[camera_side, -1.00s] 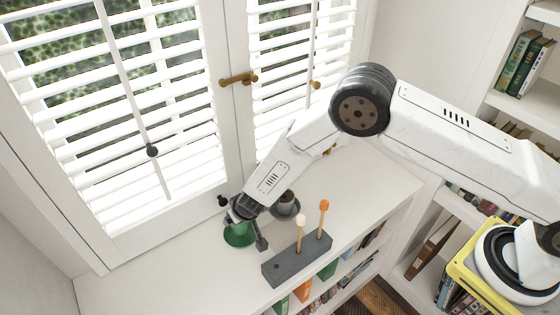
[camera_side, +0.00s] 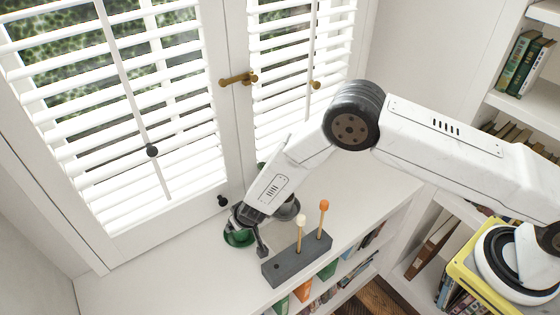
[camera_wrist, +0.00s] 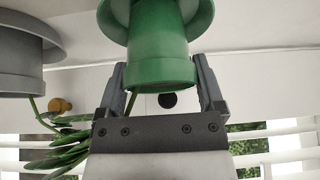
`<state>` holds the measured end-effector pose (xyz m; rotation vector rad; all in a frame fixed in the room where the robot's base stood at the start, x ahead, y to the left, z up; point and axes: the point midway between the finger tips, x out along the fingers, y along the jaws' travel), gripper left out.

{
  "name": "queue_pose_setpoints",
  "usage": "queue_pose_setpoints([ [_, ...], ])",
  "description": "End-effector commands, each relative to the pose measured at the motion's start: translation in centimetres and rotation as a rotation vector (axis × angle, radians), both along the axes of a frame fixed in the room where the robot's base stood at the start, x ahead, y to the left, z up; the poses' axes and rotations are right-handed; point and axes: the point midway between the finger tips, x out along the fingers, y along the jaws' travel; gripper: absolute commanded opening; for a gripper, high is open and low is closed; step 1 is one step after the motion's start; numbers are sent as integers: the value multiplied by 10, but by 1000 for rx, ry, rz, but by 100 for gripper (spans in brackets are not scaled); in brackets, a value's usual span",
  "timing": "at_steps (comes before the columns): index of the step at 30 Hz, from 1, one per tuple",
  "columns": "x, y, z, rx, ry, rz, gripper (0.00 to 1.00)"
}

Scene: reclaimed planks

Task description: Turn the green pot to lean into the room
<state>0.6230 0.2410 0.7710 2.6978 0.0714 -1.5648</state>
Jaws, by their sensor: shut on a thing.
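The green pot (camera_side: 238,238) stands on the white sill top under the window, mostly covered by my gripper in the side view. In the wrist view the green pot (camera_wrist: 160,60) looks upside down, with its wide saucer at the top of the picture. My gripper (camera_wrist: 160,76) is shut on the pot, one finger against each side; it also shows in the side view (camera_side: 248,218). Long green leaves (camera_wrist: 65,145) show at lower left of the wrist view; I cannot tell which pot they belong to.
A grey pot (camera_wrist: 20,60) stands close beside the green one, partly behind my arm in the side view. A grey block (camera_side: 296,262) with white-topped and orange-topped sticks stands in front. White shutters (camera_side: 120,110) and a brass latch (camera_side: 238,78) rise behind. The sill is clear at left.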

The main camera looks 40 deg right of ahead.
Motion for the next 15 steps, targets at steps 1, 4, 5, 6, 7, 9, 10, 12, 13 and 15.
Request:
queue_pose_setpoints([
  [1, 1, 0, 1, 1, -2, 0, 0],
  [4, 1, 0, 1, 1, -2, 0, 0],
  [5, 1, 0, 1, 1, -2, 0, 0],
  [6, 1, 0, 1, 1, -2, 0, 90],
  [7, 1, 0, 1, 1, -2, 0, 100],
  [9, 1, 0, 1, 1, -2, 0, 100],
  [10, 1, 0, 1, 1, -2, 0, 100],
  [12, 1, 0, 1, 0, -1, 0, 100],
  [13, 0, 0, 0, 0, 0, 0, 100],
  [15, 0, 0, 0, 0, 0, 1, 100],
])
